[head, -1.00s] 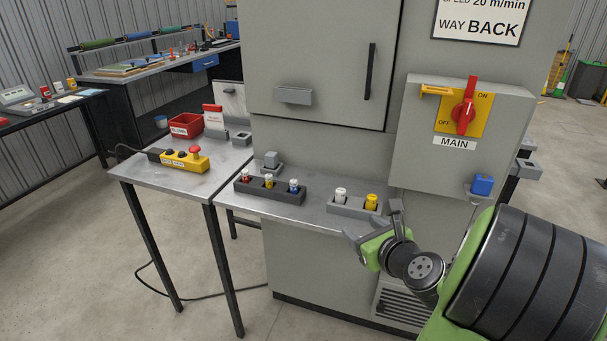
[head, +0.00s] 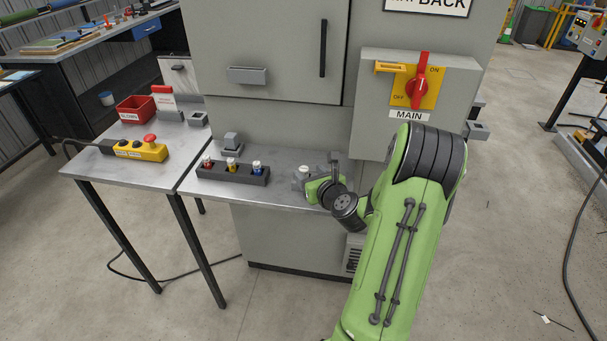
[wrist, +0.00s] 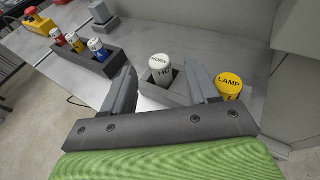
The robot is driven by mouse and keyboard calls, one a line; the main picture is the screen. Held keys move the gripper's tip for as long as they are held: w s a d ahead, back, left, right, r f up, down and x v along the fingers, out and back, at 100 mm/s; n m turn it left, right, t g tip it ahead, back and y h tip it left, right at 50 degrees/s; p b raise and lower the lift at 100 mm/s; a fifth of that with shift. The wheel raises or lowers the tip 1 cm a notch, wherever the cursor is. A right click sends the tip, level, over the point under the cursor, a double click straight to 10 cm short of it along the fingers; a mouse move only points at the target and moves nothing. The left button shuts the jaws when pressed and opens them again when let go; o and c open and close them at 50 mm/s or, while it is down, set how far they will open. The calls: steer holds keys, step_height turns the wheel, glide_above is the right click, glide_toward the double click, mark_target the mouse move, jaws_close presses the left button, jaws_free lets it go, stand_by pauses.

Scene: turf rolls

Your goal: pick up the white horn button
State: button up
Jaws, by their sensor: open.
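The white horn button (wrist: 160,68) stands upright in a grey holder (wrist: 177,95), its top marked HORN. It also shows in the head view (head: 304,169), partly hidden by my gripper. My gripper (wrist: 161,77) is open, with one finger on the left of the horn button and the other on its right, between it and the yellow lamp button (wrist: 230,85). In the head view my gripper (head: 311,181) is low over the shelf at the holder. I cannot tell whether a finger touches the button.
Another dark holder (head: 220,173) with red, yellow and blue-marked buttons stands to the left on the metal shelf. A yellow control box (head: 140,151) with a red knob lies farther left. The cabinet wall (head: 282,135) rises right behind the shelf.

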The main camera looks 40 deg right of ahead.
mark_target(305, 170)
steer(key=x, duration=0.5)
steer(key=shift+a, duration=0.1)
steer(key=shift+s, duration=0.1)
steer(key=shift+c, duration=0.2)
steer(key=c, duration=1)
